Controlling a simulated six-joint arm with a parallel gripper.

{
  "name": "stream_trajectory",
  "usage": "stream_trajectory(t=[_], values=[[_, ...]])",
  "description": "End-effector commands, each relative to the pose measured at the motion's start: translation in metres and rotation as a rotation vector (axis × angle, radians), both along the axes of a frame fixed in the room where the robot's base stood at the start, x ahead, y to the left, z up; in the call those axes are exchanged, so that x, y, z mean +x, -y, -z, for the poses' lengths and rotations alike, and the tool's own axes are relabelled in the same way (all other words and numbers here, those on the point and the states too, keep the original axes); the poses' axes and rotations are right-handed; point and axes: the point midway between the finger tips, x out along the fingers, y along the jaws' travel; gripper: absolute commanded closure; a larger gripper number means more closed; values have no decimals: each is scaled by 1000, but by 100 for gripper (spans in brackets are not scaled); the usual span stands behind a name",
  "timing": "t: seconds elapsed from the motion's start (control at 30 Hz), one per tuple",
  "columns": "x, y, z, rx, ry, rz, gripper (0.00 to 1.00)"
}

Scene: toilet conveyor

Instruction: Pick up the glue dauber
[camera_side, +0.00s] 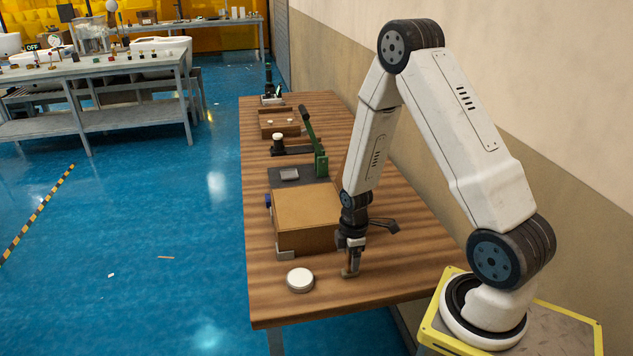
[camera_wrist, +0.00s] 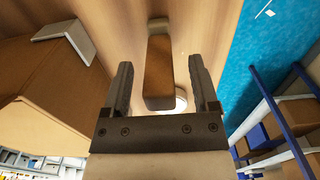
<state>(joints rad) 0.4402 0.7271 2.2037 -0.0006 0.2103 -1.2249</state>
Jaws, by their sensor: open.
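A brown, block-like piece with a rounded end, which looks like the glue dauber (camera_wrist: 158,72), lies between my fingers in the wrist view. Gaps show on both sides of it, so neither finger appears to touch it. My gripper (camera_wrist: 160,66) is open around it. In the side view my gripper (camera_side: 352,264) points down close to the wooden table's near part, right of a round white-lidded tin (camera_side: 300,279). The dauber is mostly hidden by the gripper there.
A tan box (camera_side: 305,215) with grey metal corners stands just behind my gripper. Further back on the wooden table (camera_side: 265,300) are a green-handled lever tool (camera_side: 318,150), a dark plate (camera_side: 283,180) and a wooden tray (camera_side: 280,127). The table's near left corner is clear.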

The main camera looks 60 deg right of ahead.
Motion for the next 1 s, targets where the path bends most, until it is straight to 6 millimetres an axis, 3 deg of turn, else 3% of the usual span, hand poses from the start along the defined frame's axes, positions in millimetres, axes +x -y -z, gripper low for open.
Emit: stream_trajectory(t=[0.37,0.4,0.63,1.0], values=[[0,0,0,0,0,0,24],[0,0,0,0,0,0,27],[0,0,0,0,0,0,100],[0,0,-1,0,0,0,100]])
